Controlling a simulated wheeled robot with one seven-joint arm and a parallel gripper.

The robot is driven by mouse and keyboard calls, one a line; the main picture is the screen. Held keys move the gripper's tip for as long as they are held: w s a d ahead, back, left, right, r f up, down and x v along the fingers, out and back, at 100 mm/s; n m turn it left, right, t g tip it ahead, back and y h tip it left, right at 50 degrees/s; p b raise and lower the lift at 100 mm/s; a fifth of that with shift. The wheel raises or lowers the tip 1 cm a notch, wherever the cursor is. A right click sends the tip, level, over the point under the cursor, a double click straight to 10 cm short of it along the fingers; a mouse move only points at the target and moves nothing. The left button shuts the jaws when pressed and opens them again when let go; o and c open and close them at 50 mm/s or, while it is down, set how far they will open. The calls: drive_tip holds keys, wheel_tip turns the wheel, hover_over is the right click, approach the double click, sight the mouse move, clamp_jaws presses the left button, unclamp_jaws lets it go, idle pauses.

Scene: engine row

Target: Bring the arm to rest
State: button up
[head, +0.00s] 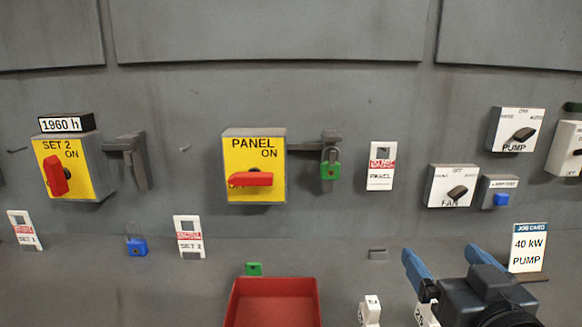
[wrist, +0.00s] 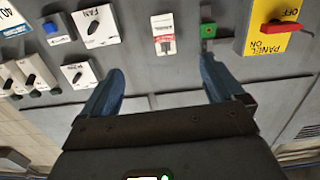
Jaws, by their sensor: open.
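My gripper (head: 439,252) is at the lower right in the head view, its two blue fingers spread apart with nothing between them. In the wrist view my gripper (wrist: 161,66) is also open and empty, in front of the grey wall. It stands apart from the switches and tags. The wrist picture shows the wall upside down.
The yellow PANEL switch (head: 269,157) has its red handle lying level; a green padlock (head: 330,170) hangs beside it. SET 2 switch (head: 73,150) is at left.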

drive_tip(key=s+f+g, duration=0.1)
drive_tip(key=s+f, duration=0.6)
drive_tip(key=s, duration=0.2)
drive_tip(key=s+f, duration=0.6)
drive_tip(key=s, duration=0.3)
drive_tip(key=s+g, duration=0.1)
drive_tip(key=s, duration=1.9)
drive_tip(key=shift+a+g, duration=0.25)
drive_tip(key=shift+g, duration=0.05)
idle(2.1)
